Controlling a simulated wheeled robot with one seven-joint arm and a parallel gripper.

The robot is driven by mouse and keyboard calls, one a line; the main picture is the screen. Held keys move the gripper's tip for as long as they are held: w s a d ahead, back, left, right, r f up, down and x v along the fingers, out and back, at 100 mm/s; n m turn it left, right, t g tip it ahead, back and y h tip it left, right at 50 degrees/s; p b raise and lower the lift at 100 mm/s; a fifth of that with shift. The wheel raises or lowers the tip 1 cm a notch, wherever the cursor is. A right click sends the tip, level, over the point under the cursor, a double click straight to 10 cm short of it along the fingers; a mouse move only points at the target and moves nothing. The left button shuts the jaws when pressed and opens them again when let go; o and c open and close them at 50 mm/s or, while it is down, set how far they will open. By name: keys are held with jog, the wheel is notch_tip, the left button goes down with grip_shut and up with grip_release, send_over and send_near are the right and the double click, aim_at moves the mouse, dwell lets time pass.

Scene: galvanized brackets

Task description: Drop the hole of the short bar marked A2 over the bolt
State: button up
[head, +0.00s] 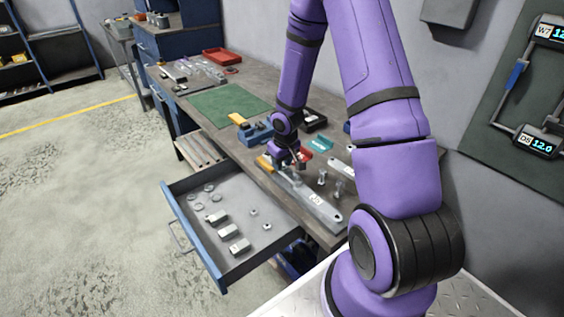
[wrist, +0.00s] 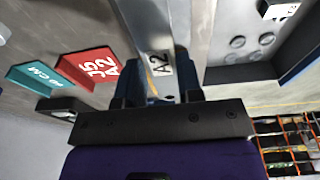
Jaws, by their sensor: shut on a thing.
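The short bar marked A2 (wrist: 160,63) is a grey metal bar in the wrist view, its label facing the camera. My gripper (wrist: 156,96) is shut on it, with one dark finger on each side. In the head view my gripper (head: 294,164) is low over the bench near its front edge, and the held bar is hard to make out there. A long grey bar with a white label (head: 316,199) lies along the bench front. I cannot pick out the bolt for certain in either view, nor see the hole of the A2 bar clearly.
Small upright metal pieces (head: 322,177) stand right of my gripper. A red marked block (wrist: 92,68) and a teal one (wrist: 45,78) are close by. An open drawer (head: 205,240) with brackets and rings juts out below. A green mat (head: 225,104) lies farther back.

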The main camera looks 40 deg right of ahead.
jog(key=o, duration=1.1)
jog(key=r, duration=0.3)
jog(key=s+r, duration=0.1)
jog(key=r, duration=0.6)
jog(key=shift+s+r, duration=0.35)
